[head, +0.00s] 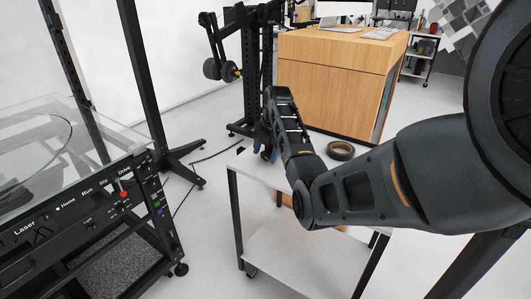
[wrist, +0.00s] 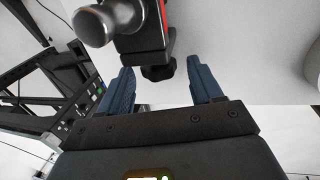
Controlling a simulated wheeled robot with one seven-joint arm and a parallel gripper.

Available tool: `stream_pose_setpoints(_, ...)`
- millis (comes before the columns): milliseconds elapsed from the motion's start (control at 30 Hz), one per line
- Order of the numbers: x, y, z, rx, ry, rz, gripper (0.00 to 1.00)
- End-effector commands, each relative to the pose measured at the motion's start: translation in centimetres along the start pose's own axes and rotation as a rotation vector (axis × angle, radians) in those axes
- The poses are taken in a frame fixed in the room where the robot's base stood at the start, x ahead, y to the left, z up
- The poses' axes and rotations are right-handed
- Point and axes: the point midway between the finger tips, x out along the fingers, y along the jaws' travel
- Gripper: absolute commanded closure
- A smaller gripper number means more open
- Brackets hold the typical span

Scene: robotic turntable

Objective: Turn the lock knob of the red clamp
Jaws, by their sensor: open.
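The clamp shows at the top of the wrist view as a dark body (wrist: 143,40) with a red strip (wrist: 164,14) on its right side. A silver rounded cylinder (wrist: 108,22) sticks out at its left. A small black knob-like part (wrist: 158,72) sits at the clamp's near end. My gripper (wrist: 160,66) is open, with one blue finger to each side of this part in the picture. I see a gap on both sides and no contact. In the head view my gripper (head: 266,142) is above the table's back left corner; I cannot make out the clamp there.
A white-topped wheeled table (head: 258,176) stands below my arm, with a dark ring-shaped roll (head: 340,150) on it. A black glass-topped machine (head: 95,215) stands at left. A wooden cabinet (head: 330,85) stands behind. White floor lies between machine and table.

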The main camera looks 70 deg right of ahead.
Motion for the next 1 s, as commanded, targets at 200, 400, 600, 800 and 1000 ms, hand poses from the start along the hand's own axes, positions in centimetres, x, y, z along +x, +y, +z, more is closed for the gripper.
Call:
stream_pose_setpoints(200,0.39,0.01,-0.01,0.0,-0.001,0.0,0.35)
stream_pose_setpoints(400,0.37,0.01,-0.01,0.0,-0.001,0.0,0.44)
stream_pose_setpoints(600,0.36,0.01,-0.01,0.0,-0.001,0.0,0.63)
stream_pose_setpoints(800,0.35,0.01,0.0,0.001,-0.001,0.0,0.82)
stream_pose_setpoints(1000,0.32,0.02,0.0,0.0,-0.001,-0.002,0.91)
